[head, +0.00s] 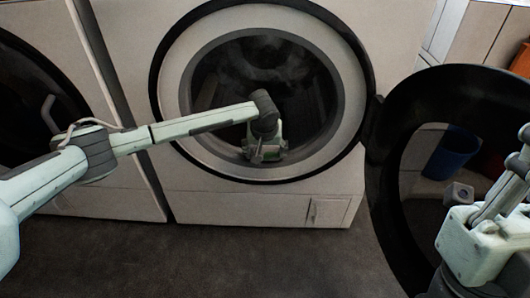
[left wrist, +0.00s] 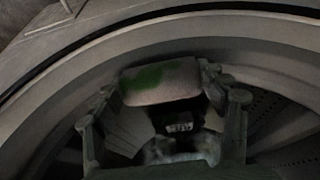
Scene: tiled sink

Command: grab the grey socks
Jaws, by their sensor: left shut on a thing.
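The grey socks (left wrist: 160,81) look like a pale grey roll with a green patch in the left wrist view. My left gripper (head: 265,152) is inside the open round doorway of the washing machine, at its lower rim, with the arm reaching in from the left. In the left wrist view its fingers (left wrist: 163,88) lie on both sides of the socks and are shut on them. In the head view the socks are too small and dark to make out. Part of my right arm shows at the right edge, in front of the open door; its fingers are not clear.
The washing machine (head: 262,205) has its round door (head: 392,185) swung open to the right. Its drum (head: 265,75) is dark inside. Another machine (head: 105,170) stands on the left. A blue bin (head: 452,152) shows through the door. The dark floor in front is clear.

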